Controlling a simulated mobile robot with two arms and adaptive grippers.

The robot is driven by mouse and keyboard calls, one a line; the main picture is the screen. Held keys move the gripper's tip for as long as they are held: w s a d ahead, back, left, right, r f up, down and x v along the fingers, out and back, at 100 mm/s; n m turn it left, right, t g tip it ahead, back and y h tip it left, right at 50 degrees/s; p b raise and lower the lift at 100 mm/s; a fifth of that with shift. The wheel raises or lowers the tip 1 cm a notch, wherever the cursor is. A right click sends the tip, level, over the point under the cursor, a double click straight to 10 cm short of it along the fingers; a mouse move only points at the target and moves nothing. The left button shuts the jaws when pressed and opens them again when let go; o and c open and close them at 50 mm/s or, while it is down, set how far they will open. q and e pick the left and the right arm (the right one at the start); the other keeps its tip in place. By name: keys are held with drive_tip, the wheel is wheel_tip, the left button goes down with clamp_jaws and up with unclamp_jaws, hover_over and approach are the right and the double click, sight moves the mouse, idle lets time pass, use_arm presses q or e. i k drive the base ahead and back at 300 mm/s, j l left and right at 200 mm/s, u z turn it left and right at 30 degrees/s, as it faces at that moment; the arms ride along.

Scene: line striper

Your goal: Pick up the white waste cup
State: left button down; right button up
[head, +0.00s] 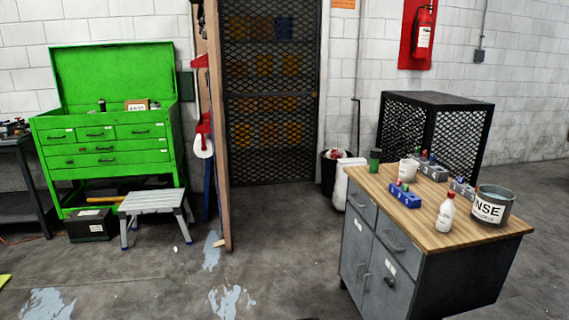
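A white cup (409,170) stands upright on the wooden top of a grey cabinet (440,208), toward its back left. I cannot read any marking on it. A blue block with small coloured items (405,196) sits just in front of it. Grey blocks with coloured tops (434,172) stand to its right. Neither of my grippers is in view.
The cabinet top also holds a dark green cup (375,160), a white bottle with a red cap (445,213) and a grey pot lettered "NSE" (490,205). A black mesh cage (435,128) stands behind. Floor left of the cabinet (285,235) is clear.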

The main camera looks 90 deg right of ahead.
sight(408, 168)
drive_tip(key=z, duration=3.6)
drive_tip(key=i+j, duration=0.25)
drive_tip(key=j, duration=0.15)
drive_tip(key=i+j, duration=0.3)
drive_tip(key=i+j+z, duration=0.1)
drive_tip(key=i+j, duration=0.15)
drive_tip(key=j, duration=0.2)
